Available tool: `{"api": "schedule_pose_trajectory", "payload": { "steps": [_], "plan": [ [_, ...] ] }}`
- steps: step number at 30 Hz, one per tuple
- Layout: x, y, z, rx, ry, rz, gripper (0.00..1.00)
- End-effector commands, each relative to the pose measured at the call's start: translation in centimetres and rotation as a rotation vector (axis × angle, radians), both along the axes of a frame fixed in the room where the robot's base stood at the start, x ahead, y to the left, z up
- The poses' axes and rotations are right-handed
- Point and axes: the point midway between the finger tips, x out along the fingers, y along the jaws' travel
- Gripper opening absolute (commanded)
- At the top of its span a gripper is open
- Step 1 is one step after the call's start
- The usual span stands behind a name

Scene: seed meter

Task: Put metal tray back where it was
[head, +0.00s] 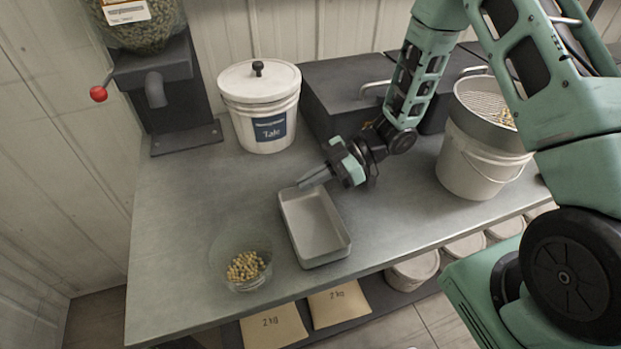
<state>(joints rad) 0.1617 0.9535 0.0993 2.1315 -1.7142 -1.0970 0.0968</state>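The metal tray (316,233) is a shallow grey rectangular pan on the table, left of my arm and beside the glass bowl. It looks empty, and its long side runs from back to front. My gripper (302,184) reaches in from the right, with its fingers at the tray's far rim. The fingers overlap that rim in the picture. I cannot tell whether they grip it, touch it or only hover over it. The gap between the fingers is not visible.
A clear bowl of seeds (246,267) stands close left of the tray. A lidded white bucket labelled "Talc" (262,105) and a dark box (330,92) are behind. A bucket with a sieve (480,150) stands right. The seed dispenser (165,85) is back left. The table's left side is clear.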

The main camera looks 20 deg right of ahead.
Motion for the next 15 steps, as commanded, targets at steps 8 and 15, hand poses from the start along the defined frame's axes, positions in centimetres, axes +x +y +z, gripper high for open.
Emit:
{"api": "schedule_pose_trajectory", "payload": {
  "steps": [8, 15],
  "plan": [
    [0.02, 0.0, -0.11, 0.0, -0.001, 0.0, 0.0],
    [0.02, 0.0, -0.31, 0.0, -0.001, 0.0, 0.24]
  ]
}}
